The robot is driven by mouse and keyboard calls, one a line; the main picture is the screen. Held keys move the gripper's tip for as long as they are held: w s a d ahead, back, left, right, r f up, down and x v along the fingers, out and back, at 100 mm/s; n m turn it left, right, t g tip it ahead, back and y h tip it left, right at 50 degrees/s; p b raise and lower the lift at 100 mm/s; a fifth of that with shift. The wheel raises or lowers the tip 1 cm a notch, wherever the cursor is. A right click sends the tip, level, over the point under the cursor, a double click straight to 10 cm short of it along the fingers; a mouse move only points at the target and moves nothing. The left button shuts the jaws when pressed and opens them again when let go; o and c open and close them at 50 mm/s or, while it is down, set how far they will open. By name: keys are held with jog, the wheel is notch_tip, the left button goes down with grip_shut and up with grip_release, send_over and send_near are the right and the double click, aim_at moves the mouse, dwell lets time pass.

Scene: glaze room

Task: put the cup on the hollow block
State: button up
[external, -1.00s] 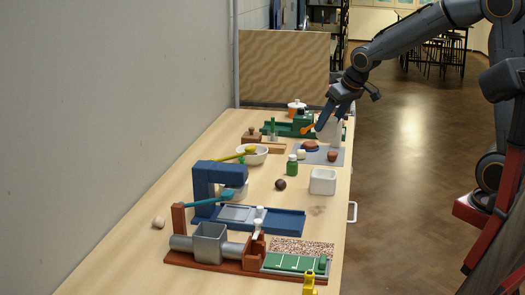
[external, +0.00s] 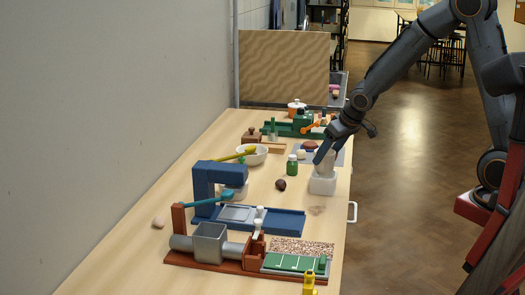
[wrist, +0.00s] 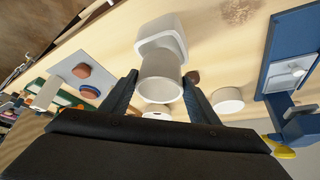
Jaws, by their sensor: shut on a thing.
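The pale cup (external: 327,160) is between the fingers of my gripper (external: 322,152), which is shut on it. In the wrist view the cup (wrist: 160,78) sits between the two dark fingertips of the gripper (wrist: 160,84), with its round opening facing the camera. The white hollow block (external: 322,184) stands near the table's right edge. The cup is directly over the block, its lower end at the block's top; I cannot tell whether it rests on it. The block (wrist: 160,32) also shows past the cup in the wrist view, and its hollow is largely hidden by the cup.
A green bottle (external: 292,165) and a dark ball (external: 280,184) stand left of the block. A grey mat (external: 337,157) with small pieces lies behind it. A blue press (external: 204,180) stands further left. Bare table lies in front of the block.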

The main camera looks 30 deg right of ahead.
jog(key=shift+f, duration=0.1)
jog(key=o, duration=1.2)
jog(key=shift+c, duration=0.2)
jog(key=shift+s+r, duration=0.1)
jog(key=shift+r, duration=0.45)
jog(key=v, duration=1.1)
jog(key=s+d+f+m+g+h, duration=0.1)
jog(key=s+d+f+g, duration=0.3)
jog(key=s+d+f, duration=0.9)
notch_tip(320, 180, down, 3)
jog(key=shift+s+d+f+m+g+b, duration=0.15)
jog(key=shift+s+d+m+g+b, duration=0.35)
jog(key=shift+s, duration=0.65)
jog(key=shift+a, duration=0.2)
